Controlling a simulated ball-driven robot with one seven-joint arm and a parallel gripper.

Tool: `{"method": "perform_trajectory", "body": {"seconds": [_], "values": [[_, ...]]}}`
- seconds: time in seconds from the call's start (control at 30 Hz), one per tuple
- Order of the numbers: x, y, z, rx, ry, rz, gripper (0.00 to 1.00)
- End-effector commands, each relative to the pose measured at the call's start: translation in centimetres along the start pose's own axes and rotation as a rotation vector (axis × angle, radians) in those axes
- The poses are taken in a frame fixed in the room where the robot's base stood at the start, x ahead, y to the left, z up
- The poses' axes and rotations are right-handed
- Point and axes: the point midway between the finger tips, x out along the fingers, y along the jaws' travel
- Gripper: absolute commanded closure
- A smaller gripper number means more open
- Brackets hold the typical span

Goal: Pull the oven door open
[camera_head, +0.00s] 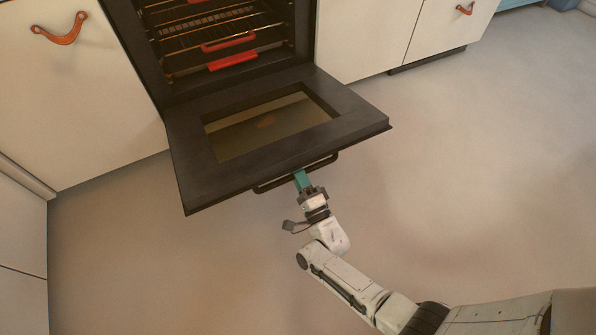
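The black oven door (190,168) is folded far down and out, close to level, with its glass window (265,127) facing up. The oven cavity (205,45) behind it is open to view. A dark bar handle (268,187) runs along the door's outer edge. My gripper (302,180), with teal fingers, is at the handle near its middle right. The fingertips meet the handle in the picture, but I cannot tell whether they are closed around it.
Wire racks (210,28) with red front strips sit inside the oven. Cream cabinets with leather pulls (62,36) flank it on the left and right (464,9). The floor (470,150) to the right and in front is clear.

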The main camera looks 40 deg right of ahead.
Motion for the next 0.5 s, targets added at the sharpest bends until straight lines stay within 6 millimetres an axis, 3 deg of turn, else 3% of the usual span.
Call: {"method": "perform_trajectory", "body": {"seconds": [0.33,0.37,0.5], "values": [[-0.1,0.04,-0.14,-0.001,0.002,-0.001,1.0],[-0.1,0.05,-0.14,-0.001,0.003,-0.001,0.75],[-0.08,0.04,-0.12,-0.001,0.002,-0.001,0.62]]}}
